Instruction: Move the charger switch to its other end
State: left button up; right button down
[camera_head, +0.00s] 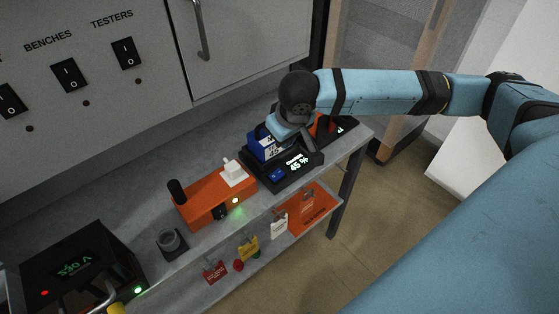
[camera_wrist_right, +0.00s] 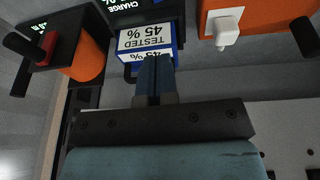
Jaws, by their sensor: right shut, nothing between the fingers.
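The black charger (camera_head: 284,172) stands on the bench with a lit "45 %" screen and a small blue patch (camera_head: 277,175) on its front. A blue battery (camera_head: 262,146) with a white label sits in it; the label reads "TESTED 45 %" in the wrist view (camera_wrist_right: 145,40). My right gripper (camera_wrist_right: 154,62) is shut and empty, its fingertips in front of the label; contact cannot be told. In the head view my wrist hides most of it. I cannot tell which switch is the charger's. My left gripper is out of view.
An orange device (camera_head: 205,202) with a white plug stands left of the charger. A black unit (camera_head: 75,268) with a green display is at lower left. A black block with an orange cylinder (camera_wrist_right: 86,60) is on the charger's other side. Tags hang below.

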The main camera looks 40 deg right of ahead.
aim_at(279, 171)
jog(key=x, duration=0.8)
jog(key=s+x, duration=0.1)
jog(key=x, duration=0.4)
jog(key=shift+d+f, duration=0.15)
jog(key=shift+f, duration=0.5)
jog(key=shift+d+f+y+p, duration=0.15)
jog(key=shift+y+p, duration=0.15)
jog(key=shift+p, duration=0.35)
jog(key=shift+f, duration=0.1)
jog(key=shift+a+r+p, duration=0.25)
jog(key=shift+a+p, duration=0.3)
jog(key=shift+a, duration=0.25)
